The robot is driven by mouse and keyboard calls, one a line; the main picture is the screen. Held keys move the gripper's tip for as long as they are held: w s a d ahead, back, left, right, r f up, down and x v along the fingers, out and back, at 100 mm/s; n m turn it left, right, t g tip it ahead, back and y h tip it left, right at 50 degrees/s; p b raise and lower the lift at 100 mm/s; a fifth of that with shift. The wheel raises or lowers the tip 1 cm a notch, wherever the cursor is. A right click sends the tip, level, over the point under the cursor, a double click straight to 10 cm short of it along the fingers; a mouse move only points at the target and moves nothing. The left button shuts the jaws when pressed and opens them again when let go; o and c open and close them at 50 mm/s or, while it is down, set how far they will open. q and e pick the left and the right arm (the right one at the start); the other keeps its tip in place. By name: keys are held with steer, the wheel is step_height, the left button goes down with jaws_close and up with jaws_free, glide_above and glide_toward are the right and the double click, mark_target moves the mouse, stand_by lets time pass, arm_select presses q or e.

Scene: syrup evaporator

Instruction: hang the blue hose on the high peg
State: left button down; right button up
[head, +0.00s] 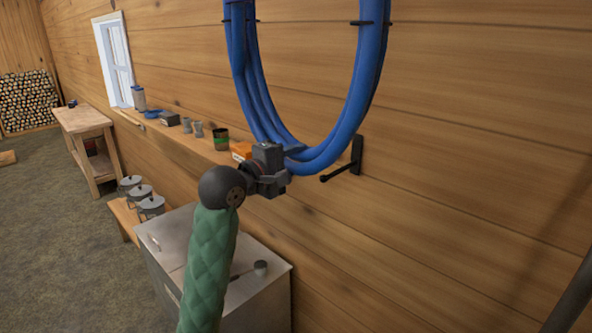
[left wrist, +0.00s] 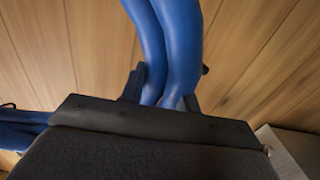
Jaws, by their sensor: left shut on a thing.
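The blue hose (head: 368,75) is a coil of several loops with dark ties. It hangs upright in front of the plank wall, and its top is cut off by the frame. My left gripper (head: 282,158) is shut on the bottom of the coil. In the left wrist view, strands of the blue hose (left wrist: 165,45) run up between the two dark fingers. A black peg (head: 342,172) on a wall plate sticks out just right of my gripper, below the coil. No higher peg shows. My right gripper is not in view.
A wall shelf (head: 185,138) with cups, a dark box and an orange box (head: 242,151) runs left of my gripper. A metal cabinet (head: 265,290) stands below. A bench with pots (head: 140,192) and a wooden table (head: 82,122) are further left. The wall at right is bare.

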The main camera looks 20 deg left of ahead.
arm_select(q)
step_height(320, 180, up, 14)
steer(key=shift+s+f, duration=0.2)
stand_by(0.7)
steer(key=shift+w, duration=0.1)
steer(key=shift+x, duration=2.9)
steer(key=shift+f, duration=0.1)
steer(key=x, duration=1.5)
steer(key=shift+f, duration=0.2)
stand_by(0.4)
